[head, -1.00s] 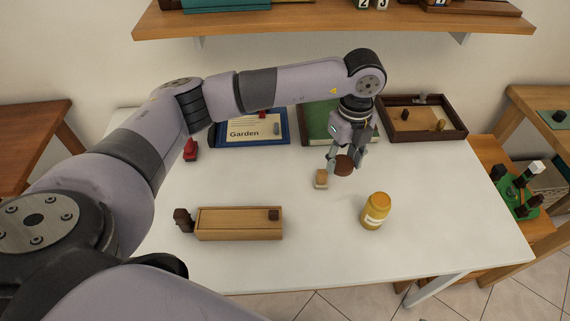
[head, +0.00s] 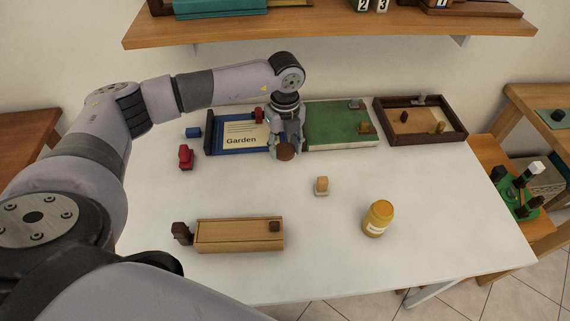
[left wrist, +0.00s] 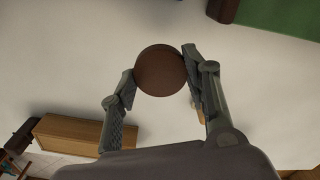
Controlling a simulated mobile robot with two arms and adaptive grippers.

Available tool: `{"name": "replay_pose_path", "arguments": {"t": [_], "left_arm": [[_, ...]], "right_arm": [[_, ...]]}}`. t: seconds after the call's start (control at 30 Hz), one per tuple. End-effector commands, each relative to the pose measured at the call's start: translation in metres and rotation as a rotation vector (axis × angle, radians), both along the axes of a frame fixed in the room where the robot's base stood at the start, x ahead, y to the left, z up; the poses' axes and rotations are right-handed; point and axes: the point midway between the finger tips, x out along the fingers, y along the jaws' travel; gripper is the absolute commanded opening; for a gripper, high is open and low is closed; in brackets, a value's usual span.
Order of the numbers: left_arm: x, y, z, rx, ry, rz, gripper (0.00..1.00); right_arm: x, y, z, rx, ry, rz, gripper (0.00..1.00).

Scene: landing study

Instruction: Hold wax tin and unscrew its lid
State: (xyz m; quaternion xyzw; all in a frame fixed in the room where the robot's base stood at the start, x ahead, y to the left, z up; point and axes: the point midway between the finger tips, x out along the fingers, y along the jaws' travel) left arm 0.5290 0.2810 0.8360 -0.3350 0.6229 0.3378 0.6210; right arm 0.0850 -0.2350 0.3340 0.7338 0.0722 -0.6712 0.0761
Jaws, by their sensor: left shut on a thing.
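A round, dark brown thing, which looks like the wax tin (head: 285,152), is between the fingers of my left gripper (head: 286,143). In the left wrist view the tin (left wrist: 161,71) shows as a plain brown disc, with one finger pressed to each side. My left gripper is shut on it, over the white table in front of the blue "Garden" board. I cannot tell a separate lid from the tin's body, or whether it touches the table. My right gripper is not in view.
A yellow jar (head: 378,219), a small wooden block (head: 321,186) and a wooden box (head: 240,235) stand on the white table (head: 400,270). A green book (head: 335,125) and a brown tray (head: 385,129) lie behind. A shelf (head: 330,28) hangs above. The table's front right is clear.

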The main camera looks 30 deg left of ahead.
Motion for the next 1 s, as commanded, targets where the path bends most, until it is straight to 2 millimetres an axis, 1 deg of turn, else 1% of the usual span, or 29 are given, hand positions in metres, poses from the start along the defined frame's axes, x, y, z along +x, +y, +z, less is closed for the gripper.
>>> {"name": "replay_pose_path", "arguments": {"t": [0.03,0.17,0.3,0.43,0.53,0.77,0.87,0.9,1.0], "left_arm": [[0.000,0.000,-0.006,-0.001,0.001,0.000,0.10],[0.000,-0.001,-0.018,0.000,0.000,-0.001,0.10],[-0.001,0.000,-0.041,0.000,0.004,0.000,0.10],[0.000,-0.001,-0.059,0.000,0.000,0.000,0.10],[0.000,-0.001,-0.064,-0.001,-0.001,0.000,0.10],[0.000,-0.001,-0.064,0.000,-0.001,0.000,0.10],[0.000,-0.001,-0.067,-0.001,-0.001,0.000,0.10],[0.000,-0.001,-0.068,-0.001,-0.001,0.000,0.44],[0.000,-0.001,-0.067,-0.001,-0.001,0.000,0.51]], "right_arm": [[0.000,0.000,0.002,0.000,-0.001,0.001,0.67],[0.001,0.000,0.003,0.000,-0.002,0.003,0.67],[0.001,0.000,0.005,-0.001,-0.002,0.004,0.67],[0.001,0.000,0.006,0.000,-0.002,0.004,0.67],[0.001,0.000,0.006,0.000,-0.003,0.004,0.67],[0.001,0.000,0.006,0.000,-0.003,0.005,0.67],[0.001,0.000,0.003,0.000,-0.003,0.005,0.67],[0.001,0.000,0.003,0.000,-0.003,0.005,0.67],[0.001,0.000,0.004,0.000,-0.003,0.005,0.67]]}}
